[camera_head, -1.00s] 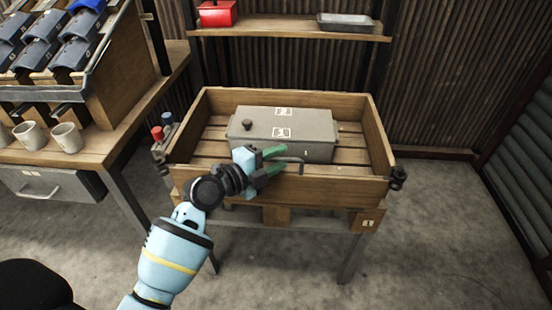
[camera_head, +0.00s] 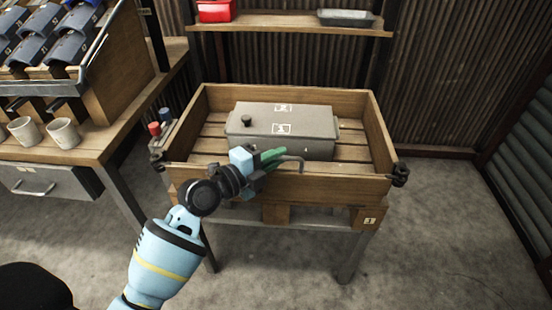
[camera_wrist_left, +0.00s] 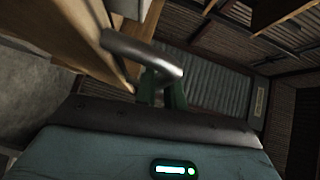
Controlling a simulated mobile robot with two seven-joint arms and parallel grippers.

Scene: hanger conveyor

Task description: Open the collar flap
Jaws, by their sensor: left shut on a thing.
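The wooden collar (camera_head: 377,130) stands on a pallet-like base, and its front wall, seemingly the collar flap (camera_head: 335,188), is upright. A bent grey metal handle (camera_head: 299,162) shows at the top edge of that wall. My left gripper (camera_head: 277,157) reaches in from the front left, with its green fingers shut on the handle. In the left wrist view the handle (camera_wrist_left: 135,47) is a curved bar crossing at the green fingertips (camera_wrist_left: 160,92). The gripper hides where the handle joins the wall. My right gripper is not in view.
A grey box (camera_head: 310,125) with a black knob lies inside the collar. Red and blue buttons (camera_head: 161,129) stand beside its left side. A workbench with cups (camera_head: 64,134) is at left, and a shelf (camera_head: 290,28) is behind. Open floor lies at front right.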

